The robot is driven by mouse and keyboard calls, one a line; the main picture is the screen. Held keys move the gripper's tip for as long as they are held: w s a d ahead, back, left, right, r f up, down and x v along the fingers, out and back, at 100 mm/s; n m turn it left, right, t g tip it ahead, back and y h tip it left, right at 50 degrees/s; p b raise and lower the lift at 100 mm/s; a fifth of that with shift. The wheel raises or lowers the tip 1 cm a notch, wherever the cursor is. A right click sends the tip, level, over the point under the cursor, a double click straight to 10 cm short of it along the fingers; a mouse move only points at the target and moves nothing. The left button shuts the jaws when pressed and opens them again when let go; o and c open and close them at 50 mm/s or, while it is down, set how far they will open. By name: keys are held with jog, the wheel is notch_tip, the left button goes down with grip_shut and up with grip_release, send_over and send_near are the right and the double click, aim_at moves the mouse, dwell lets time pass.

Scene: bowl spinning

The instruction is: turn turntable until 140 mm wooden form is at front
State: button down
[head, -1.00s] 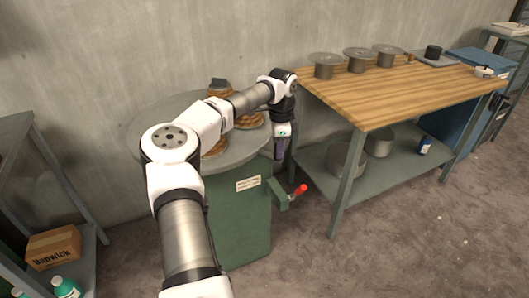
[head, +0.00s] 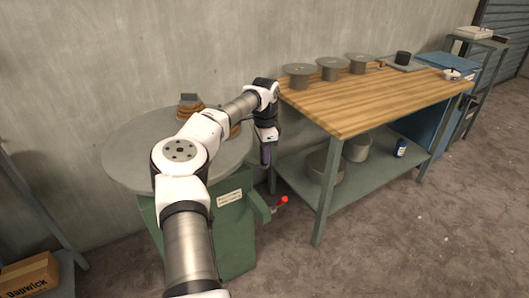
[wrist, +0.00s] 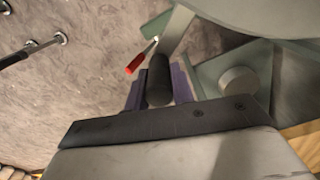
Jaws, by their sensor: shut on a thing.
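The turntable is a grey round disc (head: 125,160) on a green pedestal (head: 238,245). A wooden form (head: 190,106) with a grey top stands near its back edge. Part of another form (head: 235,131) shows behind my arm. My arm covers much of the disc, and I cannot read the forms' sizes. My gripper (head: 265,156) points down just off the disc's right side. In the wrist view its purple fingers (wrist: 159,88) are shut on a black cylindrical handle (wrist: 159,78). The disc's edge (wrist: 260,12) shows at upper right there; the handle's attachment is unclear.
A red-tipped lever (head: 284,200) sticks out from the pedestal, close to my gripper; it also shows in the wrist view (wrist: 136,63). A wooden-topped bench (head: 370,100) with grey round stands (head: 330,68) is at the right. A cardboard box (head: 30,275) sits at lower left.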

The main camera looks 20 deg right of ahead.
jog(key=c, duration=1.2)
grip_release()
jog(key=shift+a, duration=0.1)
jog(key=shift+r, duration=0.1)
notch_tip(320, 180, up, 14)
jog(key=shift+f+b, duration=0.15)
jog(key=shift+b, duration=0.3)
